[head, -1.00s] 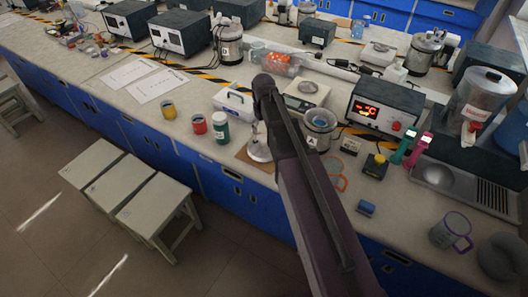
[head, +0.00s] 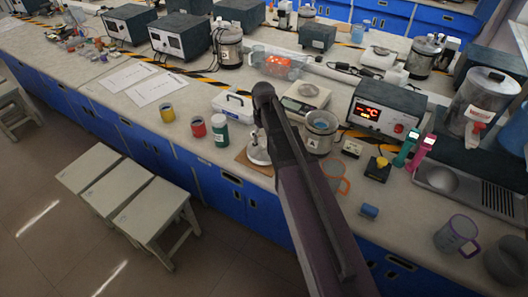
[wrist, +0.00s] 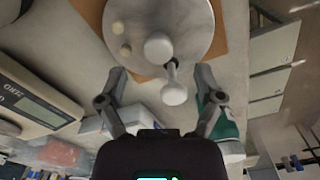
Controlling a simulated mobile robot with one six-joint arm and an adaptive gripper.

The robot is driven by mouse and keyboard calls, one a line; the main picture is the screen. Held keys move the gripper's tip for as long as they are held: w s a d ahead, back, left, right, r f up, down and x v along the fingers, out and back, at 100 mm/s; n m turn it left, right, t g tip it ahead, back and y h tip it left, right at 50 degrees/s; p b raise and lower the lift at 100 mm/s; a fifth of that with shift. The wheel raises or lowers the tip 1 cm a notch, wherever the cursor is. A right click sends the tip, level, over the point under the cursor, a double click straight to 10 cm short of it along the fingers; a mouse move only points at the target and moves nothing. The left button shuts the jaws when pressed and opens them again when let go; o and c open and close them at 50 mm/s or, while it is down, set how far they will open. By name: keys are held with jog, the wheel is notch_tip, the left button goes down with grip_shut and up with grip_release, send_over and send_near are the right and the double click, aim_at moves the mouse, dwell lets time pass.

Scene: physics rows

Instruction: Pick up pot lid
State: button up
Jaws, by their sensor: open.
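A round, pale grey disc with white knobs, which looks like the pot lid (wrist: 192,22), lies on a brown board (wrist: 88,10) at the top of the wrist view. In the head view the lid (head: 257,156) shows partly, left of my dark arm, on the board (head: 246,162) near the counter's front edge. My gripper (wrist: 160,74) is open in the wrist view, its fingertips on either side of a white knob and stem. I cannot tell whether they touch it. My arm hides the gripper in the head view.
A green-labelled jar (head: 220,132), a red cup (head: 198,126) and a white case (head: 234,104) stand left of the lid. A scale (head: 305,96) and a metal pot (head: 320,132) stand on the right. Stools (head: 155,215) stand before the counter.

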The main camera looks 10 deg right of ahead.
aim_at(264, 143)
jog(key=shift+f+b, duration=2.25)
jog(key=shift+f, duration=0.2)
grip_shut()
